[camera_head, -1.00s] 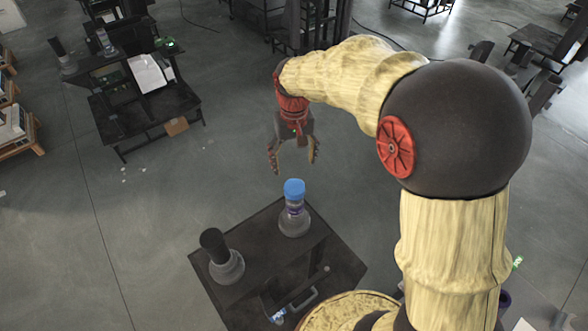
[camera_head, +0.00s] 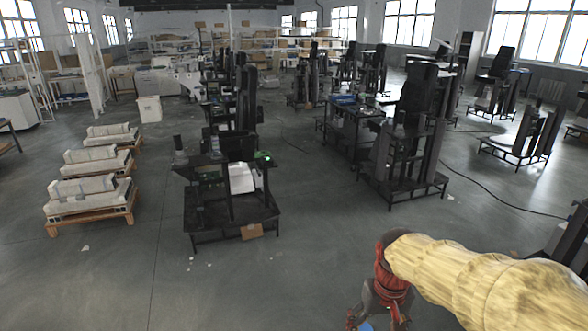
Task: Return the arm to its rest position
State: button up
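My arm shows at the lower right, with a cream-coloured sleeve and a red and dark wrist. My gripper (camera_head: 376,322) hangs at the bottom edge, pointing down. Its fingers are spread apart, and their tips are cut off by the frame edge. A bit of a blue cap (camera_head: 366,327) shows between the fingers at the very bottom. The rest of that object is out of view, and I cannot tell how far it is from the fingers.
A black workstation (camera_head: 230,205) with a white sheet stands left of centre on the grey floor. Wooden pallets with pale columns (camera_head: 90,190) lie at the left. Black lift-column stands (camera_head: 405,150) fill the right middle. Floor between the workstation and my arm is clear.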

jog(key=s+f+t+b, duration=0.4)
jog(key=s+t+b, duration=0.1)
jog(key=s+b, duration=0.8)
jog(key=shift+s, duration=0.35)
jog(key=shift+c, duration=0.6)
